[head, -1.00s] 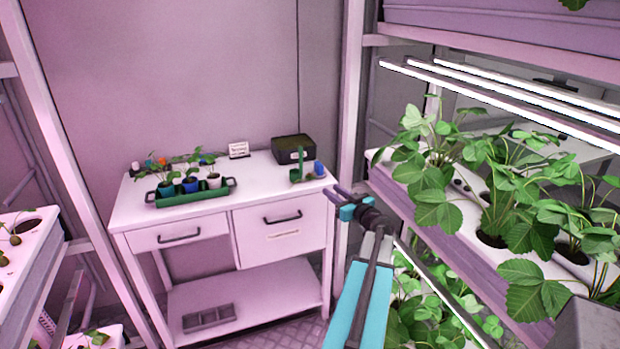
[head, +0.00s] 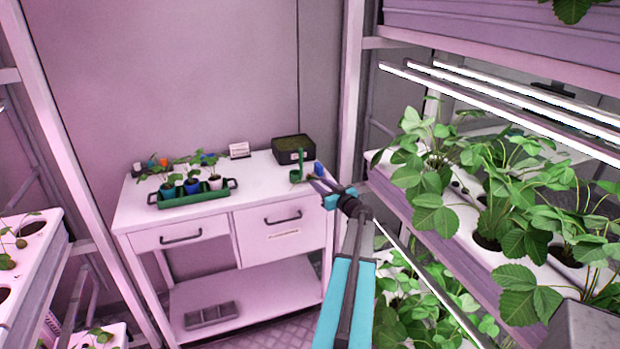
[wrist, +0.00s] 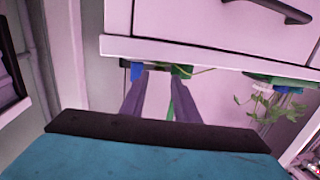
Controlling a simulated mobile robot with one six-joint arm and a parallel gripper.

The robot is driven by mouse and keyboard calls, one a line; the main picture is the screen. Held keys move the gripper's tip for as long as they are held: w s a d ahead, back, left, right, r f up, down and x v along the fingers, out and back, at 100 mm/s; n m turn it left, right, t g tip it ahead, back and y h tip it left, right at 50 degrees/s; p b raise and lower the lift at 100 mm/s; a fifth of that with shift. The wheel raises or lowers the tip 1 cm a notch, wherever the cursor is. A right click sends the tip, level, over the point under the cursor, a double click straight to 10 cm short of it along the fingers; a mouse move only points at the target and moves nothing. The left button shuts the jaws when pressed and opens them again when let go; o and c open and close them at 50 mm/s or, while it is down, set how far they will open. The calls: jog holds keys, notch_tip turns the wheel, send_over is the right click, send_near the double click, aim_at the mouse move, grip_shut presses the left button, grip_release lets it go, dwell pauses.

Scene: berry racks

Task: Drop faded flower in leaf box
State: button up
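The leaf box is probably the dark open box (head: 294,150) with a small label, at the back right of the white table. Dull greenish-brown stuff lies in it. My gripper (head: 313,180) is at the table's front right corner, in front of the box and apart from it. In the wrist view the two purple fingers (wrist: 158,75) stand apart with a gap between them. A thin yellow-green strand (wrist: 205,70) shows beside the tips; I cannot tell what it belongs to. No faded flower can be made out.
A green tray (head: 188,199) of potted seedlings stands on the table's left. A small green item (head: 296,175) stands before the box, close to my gripper. Planted racks (head: 470,236) flank my arm on the right. A grey divided tray (head: 210,315) lies on the lower shelf.

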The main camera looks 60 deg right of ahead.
aim_at(312, 176)
dwell(0.3)
jog(key=p+x, duration=0.2)
jog(key=x, duration=0.1)
jog(key=shift+d+r+p, duration=0.1)
jog(key=shift+r+p, duration=0.1)
jog(key=shift+p, duration=0.15)
jog(key=shift+p+x, duration=0.4)
jog(key=shift+x, duration=0.7)
jog(key=shift+f, duration=0.1)
jog(key=shift+c, duration=0.4)
grip_shut()
